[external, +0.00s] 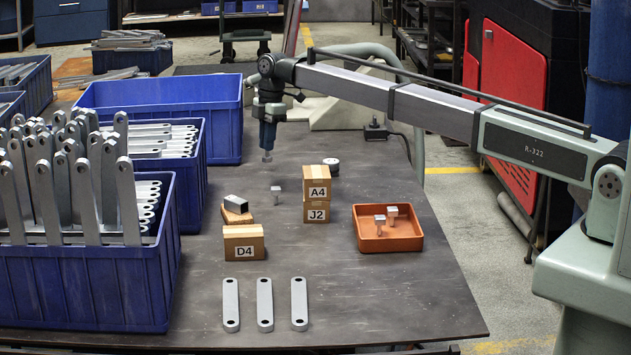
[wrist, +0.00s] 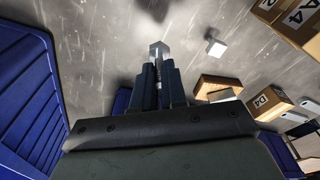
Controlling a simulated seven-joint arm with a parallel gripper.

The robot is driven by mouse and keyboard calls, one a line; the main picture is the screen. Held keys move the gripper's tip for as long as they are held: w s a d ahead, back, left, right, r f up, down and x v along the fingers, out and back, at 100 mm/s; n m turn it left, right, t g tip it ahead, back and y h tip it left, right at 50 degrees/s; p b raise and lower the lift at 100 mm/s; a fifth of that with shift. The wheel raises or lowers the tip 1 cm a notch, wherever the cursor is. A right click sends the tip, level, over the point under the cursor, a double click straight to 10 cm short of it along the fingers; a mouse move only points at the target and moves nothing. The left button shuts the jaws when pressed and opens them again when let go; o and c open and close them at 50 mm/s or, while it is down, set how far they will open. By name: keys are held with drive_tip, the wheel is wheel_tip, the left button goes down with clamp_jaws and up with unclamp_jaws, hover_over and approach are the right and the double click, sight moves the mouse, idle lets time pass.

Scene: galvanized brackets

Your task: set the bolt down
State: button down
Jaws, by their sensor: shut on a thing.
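My gripper (external: 268,146) is shut on a grey square-headed bolt (external: 267,157), over the back of the dark table beside the empty-looking rear blue bin. In the wrist view the bolt (wrist: 158,50) sticks out between the dark fingers (wrist: 158,72), its shank partly hidden by them. It seems to hang above the table; the exact gap is hard to tell. Another bolt (external: 276,191) stands head-up on the table, nearer the front; it also shows in the wrist view (wrist: 214,46). Two more bolts (external: 386,215) stand in the orange tray (external: 385,244) at right.
Box A4 (external: 317,181) sits on box J2 (external: 316,212); box D4 (external: 243,245) stands left. Blue bins (external: 90,290) line the left. Three flat brackets (external: 265,305) lie in front. Table behind the orange tray is clear.

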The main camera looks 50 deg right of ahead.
drive_tip(key=shift+r, duration=0.9)
drive_tip(key=shift+s+a, duration=0.15)
drive_tip(key=shift+a, duration=0.1)
drive_tip(key=s+a+n, duration=0.5)
drive_tip(key=s+a, duration=0.8)
drive_tip(key=a, duration=0.4)
drive_tip(key=s+a+n, duration=0.3)
drive_tip(key=s+a, duration=0.3)
drive_tip(key=s, duration=0.3)
drive_tip(key=s+a+n+g, duration=0.1)
drive_tip(key=s+a+n, duration=0.35)
drive_tip(key=s, duration=0.55)
drive_tip(key=s+a+n, duration=0.2)
drive_tip(key=s+a, duration=0.5)
drive_tip(key=s, duration=0.2)
drive_tip(key=s+a+n+h, duration=0.1)
drive_tip(key=s+a+n, duration=0.15)
drive_tip(key=s, duration=0.55)
drive_tip(key=s+a+n, duration=0.1)
drive_tip(key=s+n, duration=0.3)
drive_tip(key=s, duration=0.5)
drive_tip(key=shift+g, duration=0.3)
drive_tip(key=shift+w+d+f, duration=0.1)
drive_tip(key=shift+f, duration=2.35)
drive_tip(key=shift+w+f, duration=0.1)
drive_tip(key=shift+f, duration=2.3)
drive_tip(key=shift+f, duration=0.15)
drive_tip(key=c, duration=1.2)
unclamp_jaws()
